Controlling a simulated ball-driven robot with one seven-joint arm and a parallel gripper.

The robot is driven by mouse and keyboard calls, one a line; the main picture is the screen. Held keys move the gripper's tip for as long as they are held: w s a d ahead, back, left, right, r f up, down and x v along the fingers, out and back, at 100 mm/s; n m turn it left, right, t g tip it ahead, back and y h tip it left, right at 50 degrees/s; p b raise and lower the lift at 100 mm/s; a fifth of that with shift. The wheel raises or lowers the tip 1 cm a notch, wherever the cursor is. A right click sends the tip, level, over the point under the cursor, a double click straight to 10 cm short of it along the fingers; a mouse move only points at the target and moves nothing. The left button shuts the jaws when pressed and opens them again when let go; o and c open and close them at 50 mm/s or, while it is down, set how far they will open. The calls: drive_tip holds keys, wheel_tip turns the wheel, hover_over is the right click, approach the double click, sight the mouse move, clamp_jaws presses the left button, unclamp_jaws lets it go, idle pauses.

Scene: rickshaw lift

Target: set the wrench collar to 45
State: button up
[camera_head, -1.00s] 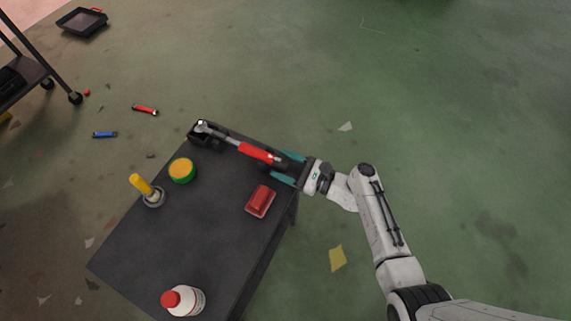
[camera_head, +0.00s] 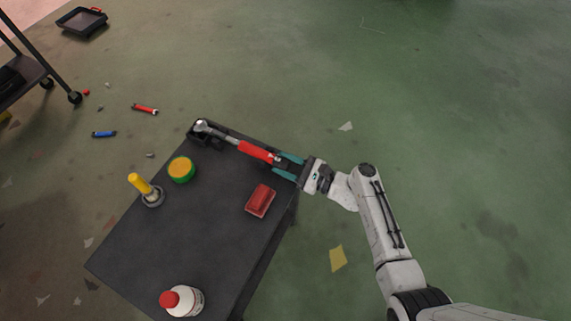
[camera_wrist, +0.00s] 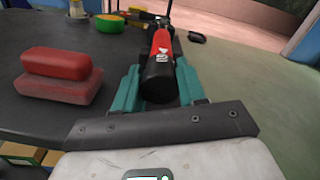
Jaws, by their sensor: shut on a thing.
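The wrench has a metal head (camera_head: 203,126) at the table's far corner and a red handle (camera_head: 256,151). It lies along the table's far right edge. My gripper (camera_head: 279,165) is at the handle's near end, with its teal fingers on either side. In the wrist view, the wrench's black end (camera_wrist: 159,80) sits between the fingers of my gripper (camera_wrist: 158,88), which is shut on it. The collar's scale is too small to read.
The dark table (camera_head: 200,235) also bears a red block (camera_head: 260,201), a green-and-yellow tub (camera_head: 181,169), a yellow-handled tool (camera_head: 145,189) and a white bottle with a red cap (camera_head: 184,301). Open floor lies to the right.

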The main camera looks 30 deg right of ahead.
drive_tip(key=n+b, duration=0.1)
drive_tip(key=n, duration=0.1)
drive_tip(key=n+b, duration=0.1)
drive_tip(key=n, duration=0.1)
drive_tip(key=n+b, duration=0.1)
drive_tip(key=n, duration=0.1)
drive_tip(key=shift+f+b, duration=0.25)
drive_tip(key=shift+b, duration=0.15)
drive_tip(key=n+b, duration=0.2)
drive_tip(key=n, duration=0.2)
drive_tip(key=shift+b, duration=0.35)
drive_tip(key=shift+r+n, duration=0.15)
drive_tip(key=shift+n, duration=0.15)
drive_tip(key=o, duration=1.1)
drive_tip(key=shift+c, duration=0.2)
